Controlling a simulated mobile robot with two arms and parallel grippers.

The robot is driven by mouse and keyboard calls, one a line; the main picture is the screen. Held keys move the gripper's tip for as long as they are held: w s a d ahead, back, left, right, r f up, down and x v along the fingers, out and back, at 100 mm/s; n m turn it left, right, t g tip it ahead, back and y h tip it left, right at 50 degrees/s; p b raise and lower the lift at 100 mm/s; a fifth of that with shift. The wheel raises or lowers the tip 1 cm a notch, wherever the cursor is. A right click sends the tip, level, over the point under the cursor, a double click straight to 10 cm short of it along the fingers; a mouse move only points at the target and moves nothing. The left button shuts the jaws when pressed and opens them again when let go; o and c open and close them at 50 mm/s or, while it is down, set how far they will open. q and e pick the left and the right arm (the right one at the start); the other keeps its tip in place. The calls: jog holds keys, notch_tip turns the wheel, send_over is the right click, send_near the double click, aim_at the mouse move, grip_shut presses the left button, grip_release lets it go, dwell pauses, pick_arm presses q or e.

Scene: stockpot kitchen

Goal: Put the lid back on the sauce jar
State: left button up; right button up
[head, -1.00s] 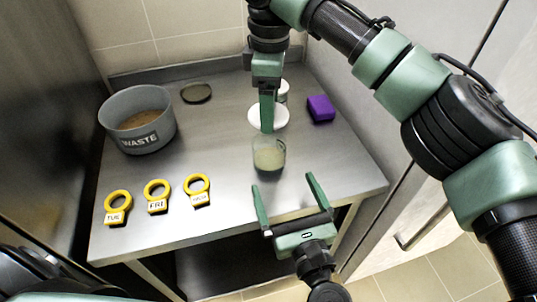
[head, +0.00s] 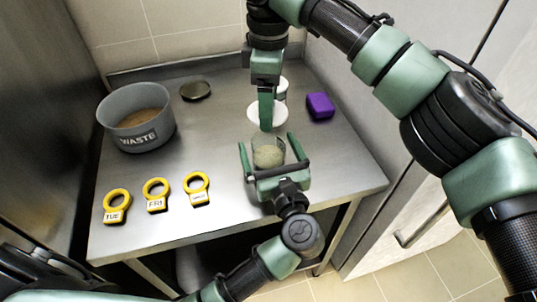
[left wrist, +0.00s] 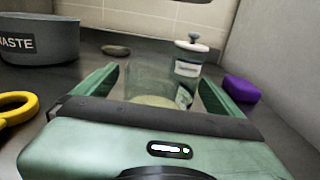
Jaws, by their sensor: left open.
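The sauce jar (head: 268,157) is clear glass with pale contents. It stands upright and uncovered near the table's front; its glass also shows in the left wrist view (left wrist: 150,82). My left gripper (head: 264,143) is open, with one finger on each side of the jar; contact is unclear. A dark round disc that looks like a lid (head: 195,90) lies flat at the back left, also in the left wrist view (left wrist: 116,50). My right gripper (head: 266,124) points down behind the jar, in front of a white round thing (head: 254,112); its jaw opening is hidden.
A grey WASTE bowl (head: 138,140) with brown contents stands at the left. Several yellow labelled rings (head: 157,205) lie at the front left. A purple block (head: 320,106) is at the right. A white-topped container (left wrist: 190,58) stands behind the jar. The table's middle left is clear.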

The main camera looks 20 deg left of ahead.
pick_arm(q)
jog(key=shift+c, duration=0.4)
grip_shut()
pick_arm(e)
jog(key=shift+d+f, duration=0.1)
jog(key=shift+f, duration=2.35)
jog(key=shift+f, duration=0.15)
jog(key=shift+f, duration=0.75)
jog(key=shift+f, duration=0.6)
jog(key=o, duration=1.4)
